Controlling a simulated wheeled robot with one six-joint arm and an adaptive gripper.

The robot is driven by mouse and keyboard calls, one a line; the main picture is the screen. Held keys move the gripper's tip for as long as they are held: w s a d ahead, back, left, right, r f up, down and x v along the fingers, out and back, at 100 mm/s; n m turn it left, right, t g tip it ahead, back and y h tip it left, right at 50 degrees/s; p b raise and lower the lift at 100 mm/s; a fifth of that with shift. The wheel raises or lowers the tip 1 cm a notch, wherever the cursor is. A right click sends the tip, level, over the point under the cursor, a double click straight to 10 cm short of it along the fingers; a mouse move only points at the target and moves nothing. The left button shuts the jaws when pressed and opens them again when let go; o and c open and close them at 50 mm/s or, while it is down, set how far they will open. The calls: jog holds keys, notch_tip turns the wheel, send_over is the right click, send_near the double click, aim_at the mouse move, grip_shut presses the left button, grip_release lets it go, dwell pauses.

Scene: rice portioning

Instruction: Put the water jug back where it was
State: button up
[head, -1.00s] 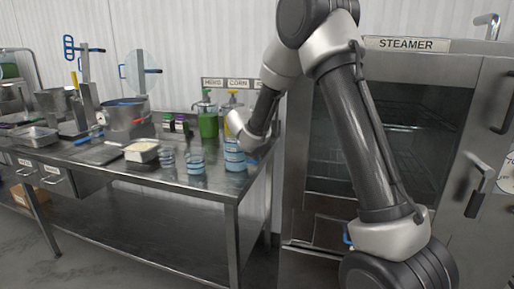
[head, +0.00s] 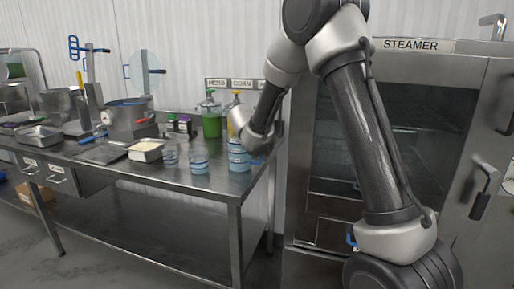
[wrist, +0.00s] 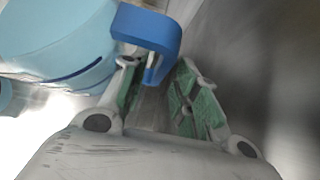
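The water jug (head: 238,160), light blue with a blue handle, stands upright on the steel table near its right end. In the wrist view the jug's body (wrist: 60,35) fills the upper left and its blue handle (wrist: 150,27) reaches toward my fingers. My gripper (wrist: 160,72) is open, its green-padded fingers apart, with the lower end of the handle at or between the fingertips. I cannot tell whether the left finger touches it. In the head view my gripper is mostly hidden by my wrist beside the jug.
Two smaller blue-tinted cups, one here (head: 199,163) and one here (head: 170,156), stand left of the jug. A white-filled pan (head: 146,151) lies further left. A green bottle (head: 211,122) and a yellow-topped bottle stand behind. The steamer (head: 400,130) is right of the table.

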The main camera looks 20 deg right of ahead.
jog(key=v, duration=1)
jog(key=shift+s+a+r, duration=0.1)
jog(key=shift+s+a, duration=0.05)
jog(key=shift+s, duration=0.05)
